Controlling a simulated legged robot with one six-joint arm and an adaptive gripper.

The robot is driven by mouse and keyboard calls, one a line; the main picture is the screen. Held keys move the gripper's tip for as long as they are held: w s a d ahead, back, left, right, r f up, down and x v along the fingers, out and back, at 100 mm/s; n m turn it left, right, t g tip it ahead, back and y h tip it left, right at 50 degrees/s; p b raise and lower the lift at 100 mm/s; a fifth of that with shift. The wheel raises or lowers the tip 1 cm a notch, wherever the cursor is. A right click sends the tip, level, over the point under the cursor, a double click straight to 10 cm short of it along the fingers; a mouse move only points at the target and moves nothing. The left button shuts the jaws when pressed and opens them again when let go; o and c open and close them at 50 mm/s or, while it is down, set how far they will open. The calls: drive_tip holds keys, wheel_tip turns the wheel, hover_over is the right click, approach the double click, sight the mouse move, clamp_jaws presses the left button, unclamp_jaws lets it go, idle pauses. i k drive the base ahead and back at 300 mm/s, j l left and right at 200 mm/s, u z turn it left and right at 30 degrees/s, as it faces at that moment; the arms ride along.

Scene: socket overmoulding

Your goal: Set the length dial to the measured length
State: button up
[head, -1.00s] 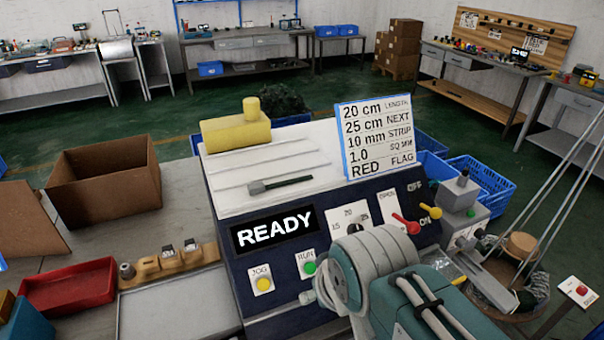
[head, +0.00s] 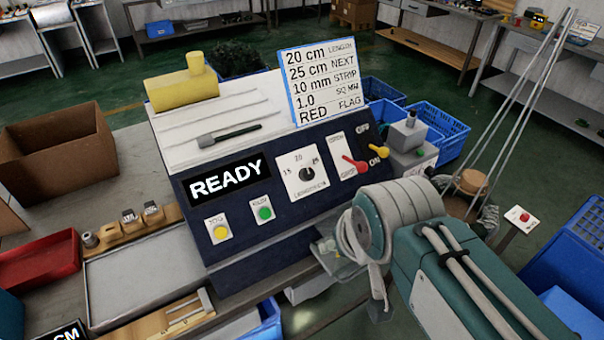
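The length dial (head: 307,174) is a dark round knob on a white plate on the machine's sloping dark front. The plate carries 15 and 20 marks and a further one on the right, partly unclear. The knob's exact setting is too small to read. A white card with a blue edge (head: 320,85) reads 20 cm LENGTH, 25 cm NEXT, 10 mm STRIP, 1.0 SQ MM and RED FLAG. My arm reaches in from the lower right, its wrist right of and below the dial, apart from it. My gripper's fingers cannot be made out clearly there.
A display (head: 226,179) reads READY above a yellow button (head: 220,232) and a green button (head: 264,212). A red lever (head: 354,164) and a yellow lever (head: 379,151) stick out right of the dial. A display (head: 62,334) ending in CM is cut off at lower left.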

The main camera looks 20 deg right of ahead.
sight(307, 174)
drive_tip(key=i+l+u, duration=0.1)
drive_tip(key=l+u, duration=0.2)
drive_tip(key=l, duration=0.4)
drive_tip(key=l+u, duration=0.25)
drive_tip(key=l, duration=0.4)
drive_tip(key=i, duration=0.05)
